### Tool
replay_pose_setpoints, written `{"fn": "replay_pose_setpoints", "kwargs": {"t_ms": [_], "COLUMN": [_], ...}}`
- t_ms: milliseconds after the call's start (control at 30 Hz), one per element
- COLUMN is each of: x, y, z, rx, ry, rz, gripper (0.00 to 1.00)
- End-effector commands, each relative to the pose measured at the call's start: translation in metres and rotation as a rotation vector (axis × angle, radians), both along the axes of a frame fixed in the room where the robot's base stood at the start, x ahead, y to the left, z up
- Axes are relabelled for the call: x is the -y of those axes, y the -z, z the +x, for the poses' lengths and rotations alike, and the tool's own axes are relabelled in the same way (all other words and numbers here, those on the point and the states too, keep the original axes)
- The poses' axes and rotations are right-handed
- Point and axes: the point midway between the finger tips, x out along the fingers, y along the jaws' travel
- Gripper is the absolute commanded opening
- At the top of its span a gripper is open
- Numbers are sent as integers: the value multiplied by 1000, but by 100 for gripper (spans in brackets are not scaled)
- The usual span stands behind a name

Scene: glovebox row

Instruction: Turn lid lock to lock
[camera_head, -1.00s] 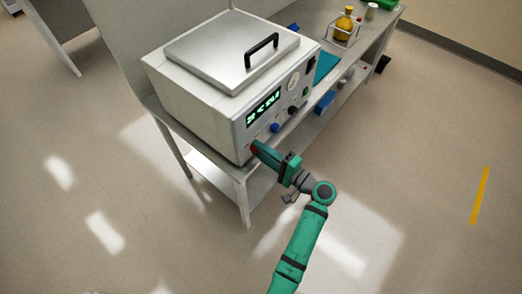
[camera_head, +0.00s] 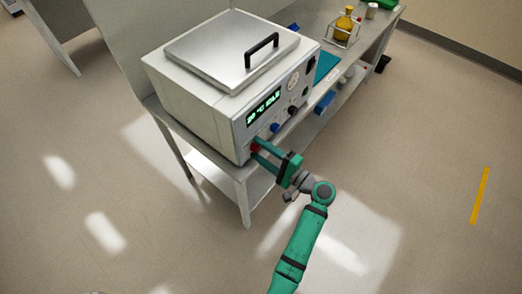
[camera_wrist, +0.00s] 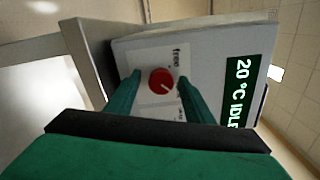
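The lid lock looks to be the red round knob (camera_wrist: 162,81) on a white label on the front panel, with a pale pointer mark toward the lower right in the wrist view. It also shows at the panel's lower left corner in the head view (camera_head: 255,148). My gripper (camera_wrist: 156,84) is open, one finger on each side of the knob, with a visible gap to both. In the head view my gripper (camera_head: 259,149) reaches up to the panel. The bath unit (camera_head: 190,103) has its metal lid (camera_head: 225,48) down. Small print beside the knob is hard to read.
A display (camera_head: 264,107) reads about 20 °C IDLE. A blue knob (camera_head: 275,127) and a black knob (camera_head: 292,110) sit right of the red one. The bench (camera_head: 241,190) runs back right, with a yellow flask (camera_head: 345,22) in a rack. The floor around my arm is clear.

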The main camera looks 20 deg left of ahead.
Motion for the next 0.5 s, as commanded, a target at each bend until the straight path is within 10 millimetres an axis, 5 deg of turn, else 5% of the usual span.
{"fn": "replay_pose_setpoints", "kwargs": {"t_ms": [333,500], "x": [6,26], "y": [-1,-1], "z": [-1,-8], "rx": [2,2], "ry": [3,5], "rz": [0,0], "gripper": [48,48]}}
